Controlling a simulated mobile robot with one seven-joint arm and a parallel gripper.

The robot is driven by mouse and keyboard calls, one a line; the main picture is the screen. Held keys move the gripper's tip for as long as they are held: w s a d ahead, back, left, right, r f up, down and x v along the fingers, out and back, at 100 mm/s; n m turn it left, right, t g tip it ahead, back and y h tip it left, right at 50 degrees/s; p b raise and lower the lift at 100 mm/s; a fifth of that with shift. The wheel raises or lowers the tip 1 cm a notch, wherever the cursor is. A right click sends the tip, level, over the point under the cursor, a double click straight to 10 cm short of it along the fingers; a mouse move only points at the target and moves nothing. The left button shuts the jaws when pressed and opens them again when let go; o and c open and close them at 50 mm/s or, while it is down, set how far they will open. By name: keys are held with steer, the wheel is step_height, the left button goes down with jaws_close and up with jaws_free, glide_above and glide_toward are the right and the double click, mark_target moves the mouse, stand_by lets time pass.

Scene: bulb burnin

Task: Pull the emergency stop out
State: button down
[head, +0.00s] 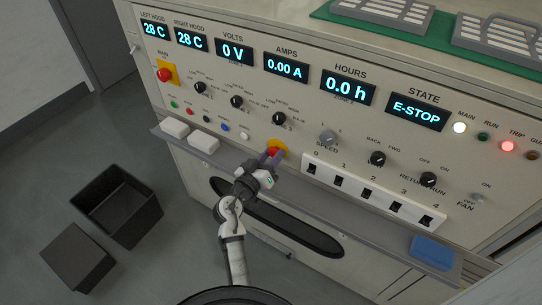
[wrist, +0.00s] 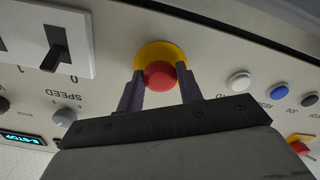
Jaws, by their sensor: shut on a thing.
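The emergency stop is a red mushroom button (wrist: 160,74) on a round yellow collar (wrist: 158,53), seen close up in the wrist view. In the head view its yellow collar (head: 278,143) shows low on the sloped panel, with the button largely hidden by my fingers. My gripper (head: 271,158) reaches the panel there. In the wrist view the two fingers stand on either side of the red head and are shut on it. The state display (head: 417,110) reads E-STOP, and the red TRIP lamp (head: 507,146) is lit.
A white strip of black switches (head: 367,188) lies just right of my gripper. Several small push buttons (head: 209,119) and another red knob on a yellow plate (head: 166,74) are to the left. A grey ledge (head: 310,196) runs below, with a blue block (head: 431,251) on it.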

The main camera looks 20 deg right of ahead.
steer(key=shift+s+a+f+b, duration=0.15)
steer(key=shift+a+f+b, duration=0.05)
steer(key=shift+b, duration=0.3)
steer(key=shift+s+a+b, duration=0.25)
steer(key=shift+a+b, duration=0.05)
steer(key=shift+b, duration=0.15)
steer(key=c, duration=0.9)
jaws_free()
steer(key=shift+r, duration=0.15)
steer(key=b+v, duration=0.4)
steer(key=v, duration=1)
